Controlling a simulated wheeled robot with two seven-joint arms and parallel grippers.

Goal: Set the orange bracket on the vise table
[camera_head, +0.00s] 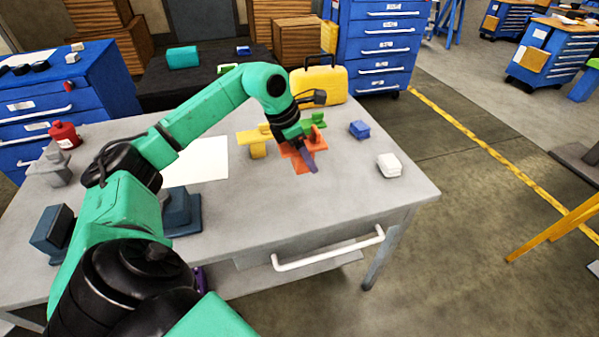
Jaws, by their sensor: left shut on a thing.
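The orange bracket (300,160) is toward the right half of the grey worktable (330,215). My left gripper (305,150) reaches down from above and is shut on the bracket; the fingers partly hide it. I cannot tell whether the bracket touches the tabletop or hangs just over it. A grey vise-like thing (50,170) stands at the table's left edge. My right gripper is not in view.
A yellow bracket (257,148) is close left of the orange one, and a green bracket (315,121) is close behind. A blue block (359,129), a white block (389,165) and a yellow case (319,83) are nearby. The table's front right is clear.

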